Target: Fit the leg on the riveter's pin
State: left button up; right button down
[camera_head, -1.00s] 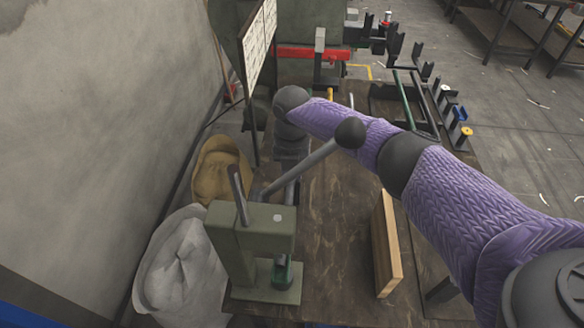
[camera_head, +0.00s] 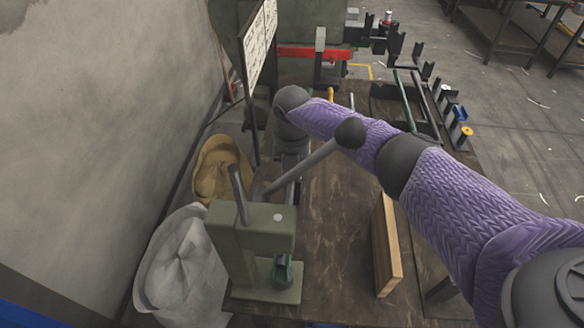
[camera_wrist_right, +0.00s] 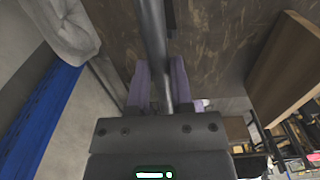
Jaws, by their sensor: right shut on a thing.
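The riveter is a grey-green press (camera_head: 235,235) at the front end of the wooden bench, with a ball-ended lever (camera_head: 315,160). In the right wrist view my right gripper (camera_wrist_right: 159,72) is shut on a grey rod, apparently the leg (camera_wrist_right: 153,30), which runs out of the top of the picture. Its far end is out of view. My left gripper is not in view.
A wooden board (camera_head: 386,245) stands on the bench (camera_head: 335,260) right of the press. A pale sack (camera_head: 182,265) and a tan sack (camera_head: 220,168) lie to its left by the wall. A rack and clamps stand at the back. Bare bench lies between press and board.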

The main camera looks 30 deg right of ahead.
jog(key=shift+f+b, duration=0.9)
jog(key=shift+f, duration=0.35)
dwell(0.4)
jog(key=shift+r+p, duration=1.1)
jog(key=shift+r, duration=0.25)
dwell(0.4)
jog(key=shift+f+b, duration=0.9)
jog(key=shift+f, duration=0.45)
jog(key=shift+r, duration=0.1)
jog(key=shift+r+p, duration=1.15)
jog(key=shift+r, duration=0.15)
jog(key=shift+f, duration=0.1)
